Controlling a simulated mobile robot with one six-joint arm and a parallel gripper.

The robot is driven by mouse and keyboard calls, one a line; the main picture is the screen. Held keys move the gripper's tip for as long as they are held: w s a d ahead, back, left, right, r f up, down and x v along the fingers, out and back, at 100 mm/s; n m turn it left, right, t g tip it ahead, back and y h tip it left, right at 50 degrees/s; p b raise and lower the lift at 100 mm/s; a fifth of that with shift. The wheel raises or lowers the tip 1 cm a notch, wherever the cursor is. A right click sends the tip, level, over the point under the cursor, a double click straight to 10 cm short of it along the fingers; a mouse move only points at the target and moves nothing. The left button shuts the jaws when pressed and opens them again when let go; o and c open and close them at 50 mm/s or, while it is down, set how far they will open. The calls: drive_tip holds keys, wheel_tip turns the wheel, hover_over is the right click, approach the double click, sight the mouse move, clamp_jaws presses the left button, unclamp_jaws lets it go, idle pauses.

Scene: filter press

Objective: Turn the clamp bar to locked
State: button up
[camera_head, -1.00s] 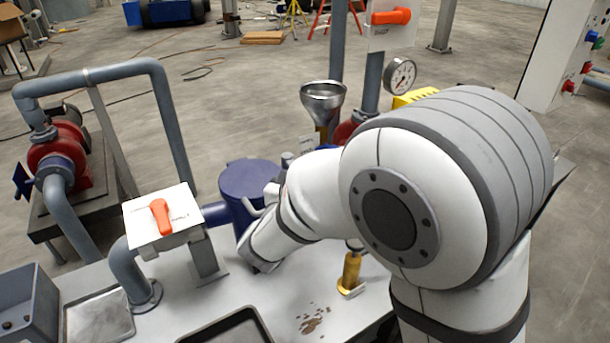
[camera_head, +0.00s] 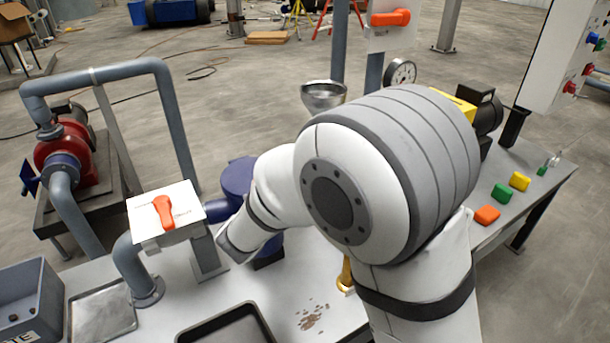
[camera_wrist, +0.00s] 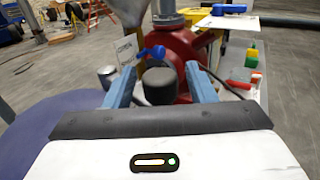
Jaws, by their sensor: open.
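My gripper shows in the wrist view (camera_wrist: 161,85) with its two grey-blue fingers apart. A rounded black knob (camera_wrist: 160,87) appears between the fingertips; I see no clear contact. I cannot tell whether this knob belongs to the clamp bar. The dark blue lidded vessel (camera_head: 238,178) stands on the bench, partly hidden behind my arm in the head view. A blue rounded surface, likely its lid (camera_wrist: 55,128), lies at the lower left of the wrist view. My arm hides the gripper in the head view. No clamp bar can be made out with certainty.
A white panel with an orange lever (camera_head: 163,211) stands left of the vessel. A metal funnel (camera_head: 323,95) and a gauge (camera_head: 400,73) rise behind. A red pump body (camera_wrist: 178,62) with a blue handle (camera_wrist: 152,53) is ahead of the fingers. A dark tray (camera_head: 228,328) lies in front.

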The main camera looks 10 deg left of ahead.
drive_tip(key=v, duration=0.7)
drive_tip(key=shift+s+a, duration=0.15)
drive_tip(key=shift+s, duration=0.2)
